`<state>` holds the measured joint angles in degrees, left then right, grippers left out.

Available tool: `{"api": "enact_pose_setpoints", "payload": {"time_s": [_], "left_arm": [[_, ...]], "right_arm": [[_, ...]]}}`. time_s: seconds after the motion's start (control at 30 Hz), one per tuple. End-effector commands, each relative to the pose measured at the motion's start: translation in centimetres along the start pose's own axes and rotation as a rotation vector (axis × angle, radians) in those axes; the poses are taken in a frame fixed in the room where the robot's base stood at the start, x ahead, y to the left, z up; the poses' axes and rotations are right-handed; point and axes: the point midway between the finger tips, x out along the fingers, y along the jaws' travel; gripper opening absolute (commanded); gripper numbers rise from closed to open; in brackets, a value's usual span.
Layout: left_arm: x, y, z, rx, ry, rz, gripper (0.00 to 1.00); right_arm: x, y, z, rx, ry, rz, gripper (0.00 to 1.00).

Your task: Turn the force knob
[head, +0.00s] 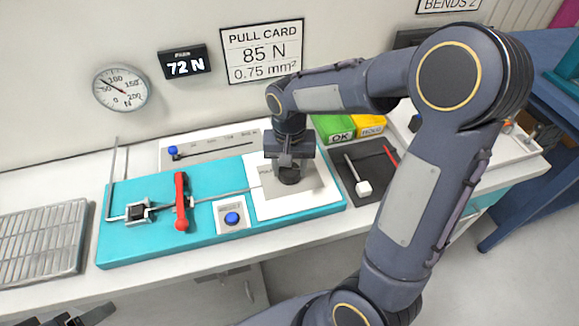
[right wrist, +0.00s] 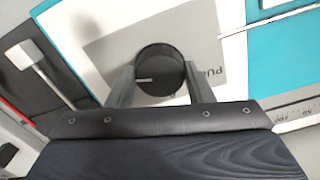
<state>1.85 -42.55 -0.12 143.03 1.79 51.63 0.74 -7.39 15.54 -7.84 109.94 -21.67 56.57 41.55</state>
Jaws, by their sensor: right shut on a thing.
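The black round force knob (head: 289,176) stands on the white panel at the right part of the teal rig (head: 130,248). My right gripper (head: 290,168) points down over it and is shut on it. In the right wrist view the knob (right wrist: 160,72) sits between the two fingers of my right gripper (right wrist: 160,88), with a pale mark on its top. A small display (head: 185,62) reads 72 N, and the pull card (head: 262,54) reads 85 N and 0.75 mm². Only dark parts of my left gripper (head: 80,318) show at the bottom left edge.
A round gauge (head: 122,88) is on the wall. The rig carries a red lever (head: 181,205) and a blue button (head: 232,218). A metal rack (head: 40,240) lies left. A dark mat (head: 345,163) with a white-headed tool and green and yellow bins (head: 333,128) are right.

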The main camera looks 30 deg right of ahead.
Motion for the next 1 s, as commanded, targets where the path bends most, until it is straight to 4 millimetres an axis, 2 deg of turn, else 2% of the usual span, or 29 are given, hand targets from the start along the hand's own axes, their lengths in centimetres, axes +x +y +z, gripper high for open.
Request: {"api": "enact_pose_setpoints", "payload": {"time_s": [0.5, 1.0], "left_arm": [[0.18, -0.08, 0.09, 0.000, 0.000, 0.000, 0.69], [0.15, -0.07, 0.07, 0.000, 0.000, 0.000, 0.69]], "right_arm": [[-0.08, -0.02, -0.05, 0.431, 0.002, -0.001, 0.24], [-0.07, 0.00, -0.07, 0.592, 0.002, -0.001, 0.24]]}}
